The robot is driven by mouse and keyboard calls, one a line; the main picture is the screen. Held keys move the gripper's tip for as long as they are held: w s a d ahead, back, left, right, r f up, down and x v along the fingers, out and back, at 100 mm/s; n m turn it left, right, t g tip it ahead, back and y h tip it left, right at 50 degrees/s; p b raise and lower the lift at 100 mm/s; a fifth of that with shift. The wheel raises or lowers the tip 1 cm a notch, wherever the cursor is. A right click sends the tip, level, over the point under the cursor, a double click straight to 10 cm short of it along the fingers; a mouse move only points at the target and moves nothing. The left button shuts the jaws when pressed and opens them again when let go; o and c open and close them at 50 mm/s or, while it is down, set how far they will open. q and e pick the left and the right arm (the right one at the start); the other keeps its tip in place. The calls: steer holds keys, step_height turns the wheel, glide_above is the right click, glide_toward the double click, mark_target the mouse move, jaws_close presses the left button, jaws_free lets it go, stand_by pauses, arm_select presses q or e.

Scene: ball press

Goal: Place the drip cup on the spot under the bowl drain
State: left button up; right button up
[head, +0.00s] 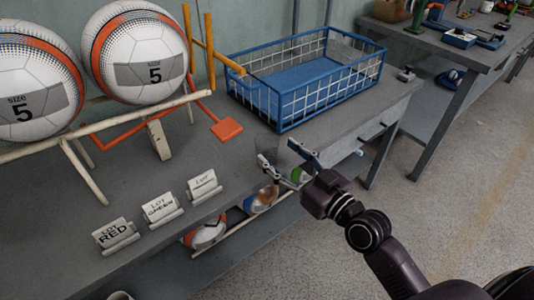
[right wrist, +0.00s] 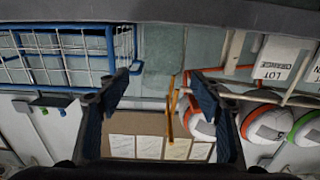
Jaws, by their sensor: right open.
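I cannot make out the bowl, its drain or the spot under it in either view. A pale rounded rim (head: 120,295) is cut off at the bottom edge of the head view; I cannot tell if it is the drip cup. My right gripper (head: 277,153) is open and empty, by the front edge of the grey bench, below the blue basket. In the right wrist view its two fingers (right wrist: 158,80) stand wide apart with nothing between them. My left gripper is out of view.
The grey bench (head: 75,215) carries a blue wire basket (head: 283,130), a rack with two large size 5 balls (head: 135,50), an orange-footed stand (head: 227,130) and lot signs (head: 160,208). Balls (head: 205,233) sit below. A second bench (head: 440,50) stands at the back right. Floor (head: 450,190) between is clear.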

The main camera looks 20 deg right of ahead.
steer(key=x, duration=0.4)
steer(key=shift+w+a+r, duration=0.1)
steer(key=shift+a+r, duration=0.2)
steer(key=shift+r, duration=0.05)
steer(key=shift+w+f, duration=0.1)
steer(key=shift+w, duration=0.15)
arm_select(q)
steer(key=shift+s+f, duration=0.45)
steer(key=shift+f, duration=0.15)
arm_select(e)
steer(key=shift+c, duration=0.2)
steer(key=c, duration=1.3)
